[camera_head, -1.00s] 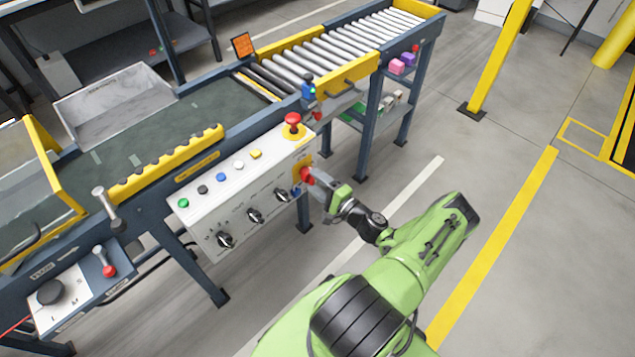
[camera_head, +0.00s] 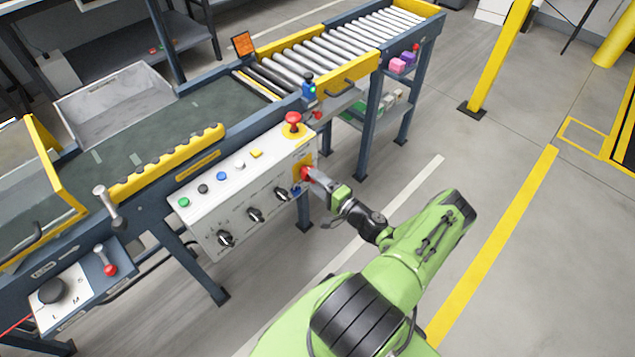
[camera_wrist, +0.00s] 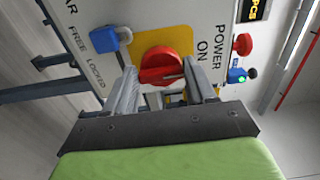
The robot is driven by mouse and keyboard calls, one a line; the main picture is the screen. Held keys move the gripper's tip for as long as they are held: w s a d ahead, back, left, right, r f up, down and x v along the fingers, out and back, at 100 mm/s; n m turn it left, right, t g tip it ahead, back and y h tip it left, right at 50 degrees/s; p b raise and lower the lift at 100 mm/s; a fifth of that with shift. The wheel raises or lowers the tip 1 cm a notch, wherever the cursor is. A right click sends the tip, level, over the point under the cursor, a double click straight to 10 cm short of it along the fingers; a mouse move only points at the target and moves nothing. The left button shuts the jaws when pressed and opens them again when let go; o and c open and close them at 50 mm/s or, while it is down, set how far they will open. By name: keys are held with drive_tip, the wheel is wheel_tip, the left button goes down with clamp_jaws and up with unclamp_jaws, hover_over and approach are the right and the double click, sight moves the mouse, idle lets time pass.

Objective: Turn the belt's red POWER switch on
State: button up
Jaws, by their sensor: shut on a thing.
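In the head view the red switch (camera_head: 306,173) shows at the panel's right end, partly hidden by my gripper (camera_head: 317,179). In the wrist view my gripper (camera_wrist: 163,80) has one finger on each side of the knob's grip bar and is shut on it. The exact contact of the fingertips is partly hidden.
A blue knob (camera_wrist: 122,36) sits close by, near "FREE" and "LOCKED". A red mushroom button (camera_head: 292,121) stands on the panel's top. The white control panel (camera_head: 240,200) carries several buttons and black knobs.

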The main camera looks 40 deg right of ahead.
drive_tip(key=o, duration=1)
drive_tip(key=shift+o, duration=0.2)
drive_tip(key=s+p, duration=0.2)
drive_tip(key=s, duration=1.4)
drive_tip(key=shift+d, duration=0.25)
drive_tip(key=shift+w, duration=0.15)
